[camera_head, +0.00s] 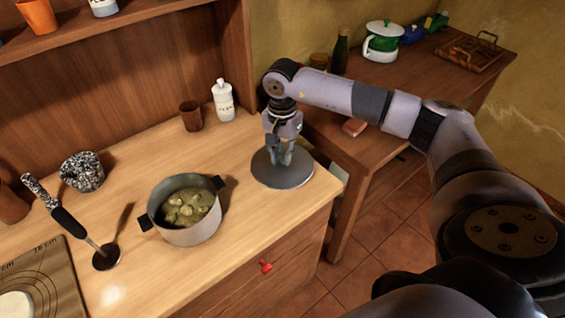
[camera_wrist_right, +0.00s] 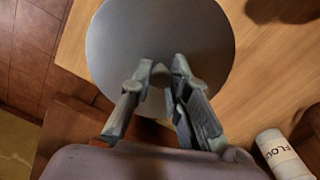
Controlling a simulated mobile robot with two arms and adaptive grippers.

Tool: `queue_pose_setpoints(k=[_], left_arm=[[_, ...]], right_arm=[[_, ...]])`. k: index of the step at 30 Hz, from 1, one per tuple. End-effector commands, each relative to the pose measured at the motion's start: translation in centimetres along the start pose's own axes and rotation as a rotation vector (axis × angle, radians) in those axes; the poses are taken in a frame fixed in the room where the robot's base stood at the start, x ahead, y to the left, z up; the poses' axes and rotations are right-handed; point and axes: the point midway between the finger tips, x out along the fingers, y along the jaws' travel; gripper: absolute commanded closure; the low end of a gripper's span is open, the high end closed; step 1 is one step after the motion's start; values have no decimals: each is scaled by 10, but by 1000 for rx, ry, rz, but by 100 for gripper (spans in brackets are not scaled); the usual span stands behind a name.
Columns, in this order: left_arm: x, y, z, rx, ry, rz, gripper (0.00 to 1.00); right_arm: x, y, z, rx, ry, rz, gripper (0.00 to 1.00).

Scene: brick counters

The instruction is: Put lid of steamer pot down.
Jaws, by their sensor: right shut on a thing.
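The grey round lid (camera_head: 270,178) is at the right front corner of the wooden counter, flat and at or just above its surface; I cannot tell which. My right gripper (camera_head: 284,158) points down over the lid and is shut on its knob. In the right wrist view the lid (camera_wrist_right: 150,35) fills the upper middle, with the gripper's fingers (camera_wrist_right: 158,85) on either side of the small knob. The steamer pot (camera_head: 190,222) stands uncovered to the left of the lid, with greenish-yellow food inside. My left gripper is not in view.
A white bottle (camera_head: 223,100) and a brown cup (camera_head: 190,116) stand behind the lid. A black ladle-like utensil (camera_head: 85,235) and a speckled pot (camera_head: 82,171) are at the left. A side table (camera_head: 410,75) stands across a gap at the right.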

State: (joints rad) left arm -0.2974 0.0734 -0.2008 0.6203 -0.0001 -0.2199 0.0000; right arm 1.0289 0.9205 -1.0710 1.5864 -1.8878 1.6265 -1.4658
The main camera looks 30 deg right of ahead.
Motion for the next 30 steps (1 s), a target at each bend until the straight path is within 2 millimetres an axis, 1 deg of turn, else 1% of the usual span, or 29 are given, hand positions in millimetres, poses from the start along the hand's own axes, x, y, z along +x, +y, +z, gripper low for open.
queue_pose_setpoints(k=[1, 4, 9, 12, 20, 24, 25, 30], left_arm=[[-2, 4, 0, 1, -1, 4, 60], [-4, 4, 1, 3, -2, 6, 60], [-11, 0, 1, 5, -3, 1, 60], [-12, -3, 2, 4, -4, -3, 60], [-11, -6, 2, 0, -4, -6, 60], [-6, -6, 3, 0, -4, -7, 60], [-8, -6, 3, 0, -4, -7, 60], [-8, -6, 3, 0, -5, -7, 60]], right_arm=[[3, 0, 0, 1, -1, 1, 100], [11, 0, 0, 1, -2, 2, 100], [37, 0, 1, 0, -3, 3, 100], [46, 0, 0, 0, 0, 1, 100], [49, 0, 0, 0, 0, -1, 100], [53, 0, 0, 0, 0, -1, 100], [52, 0, 0, 0, 0, 0, 82], [52, 0, 0, 0, 0, 1, 71]])
